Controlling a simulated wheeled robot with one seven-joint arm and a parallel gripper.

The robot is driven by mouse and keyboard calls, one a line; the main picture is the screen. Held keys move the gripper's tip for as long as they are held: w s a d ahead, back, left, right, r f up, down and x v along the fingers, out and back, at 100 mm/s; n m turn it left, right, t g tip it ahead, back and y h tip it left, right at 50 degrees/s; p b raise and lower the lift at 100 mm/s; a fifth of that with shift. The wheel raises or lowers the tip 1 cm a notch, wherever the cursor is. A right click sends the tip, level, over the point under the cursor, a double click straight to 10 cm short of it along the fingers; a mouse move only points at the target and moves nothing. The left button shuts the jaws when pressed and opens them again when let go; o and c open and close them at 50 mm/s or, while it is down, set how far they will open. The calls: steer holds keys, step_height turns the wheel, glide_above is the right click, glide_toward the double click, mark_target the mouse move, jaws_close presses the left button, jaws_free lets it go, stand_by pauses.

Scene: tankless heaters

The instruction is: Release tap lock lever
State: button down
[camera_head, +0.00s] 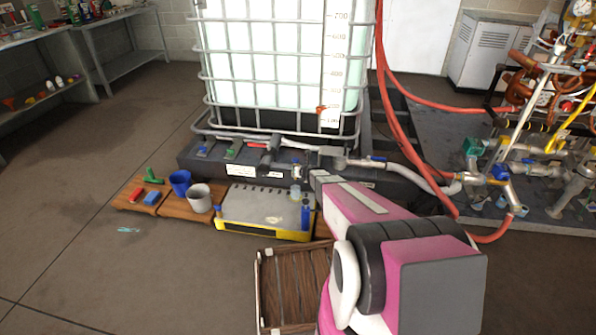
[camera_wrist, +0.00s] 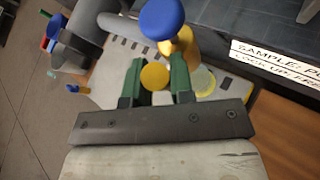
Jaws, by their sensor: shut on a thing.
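In the wrist view, my gripper (camera_wrist: 157,75) has its two green fingers on either side of a round yellow tap part (camera_wrist: 155,77) and is shut on it. A blue knob (camera_wrist: 162,18) sits on a yellow stem (camera_wrist: 180,43) just beyond the fingers. Which of these parts is the lock lever I cannot tell. A dark grey pipe-like body (camera_wrist: 82,38) lies to the left of the knob. In the head view, my pink and grey arm reaches toward the base of the caged tank (camera_head: 275,60), and my gripper cannot be made out there.
A grey-topped yellow tray (camera_head: 250,205) stands before the tank's dark base (camera_head: 192,160). A blue cup (camera_head: 180,182) and a grey cup (camera_head: 199,198) stand left of it. A wooden crate (camera_head: 290,285) lies nearer. Red hoses (camera_head: 400,130) hang at the right.

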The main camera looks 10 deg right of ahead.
stand_by(0.4)
steer(key=shift+a, duration=0.1)
steer(key=c, duration=1)
jaws_free()
steer(key=v, duration=1)
steer(key=shift+s+r, duration=0.3)
